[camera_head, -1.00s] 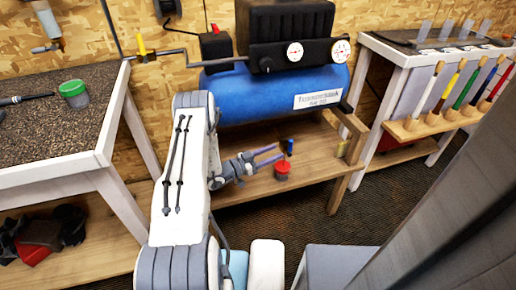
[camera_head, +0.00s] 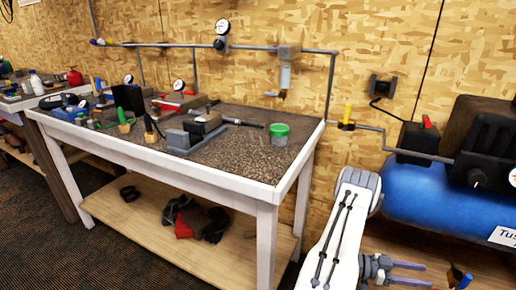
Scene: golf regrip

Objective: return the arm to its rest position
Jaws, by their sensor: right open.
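My right arm (camera_head: 340,235), a white link with dark rods along it, rises at the bottom right of the head view. My right gripper (camera_head: 427,276) is at its lower right, with two purple-grey fingers spread apart and nothing between them. It is low in front of the blue compressor tank (camera_head: 415,190), near a wooden shelf (camera_head: 445,248). A small blue and yellow item (camera_head: 465,281) stands just right of the fingertips, apart from them. My left gripper is out of view.
A white-framed workbench (camera_head: 235,183) with tools and a green-rimmed cup (camera_head: 279,133) stands left of the arm. Its lower shelf (camera_head: 140,222) holds a dark and red bundle (camera_head: 192,218). A pipe with gauges runs along the wall. Dark carpet (camera_head: 50,225) is clear at lower left.

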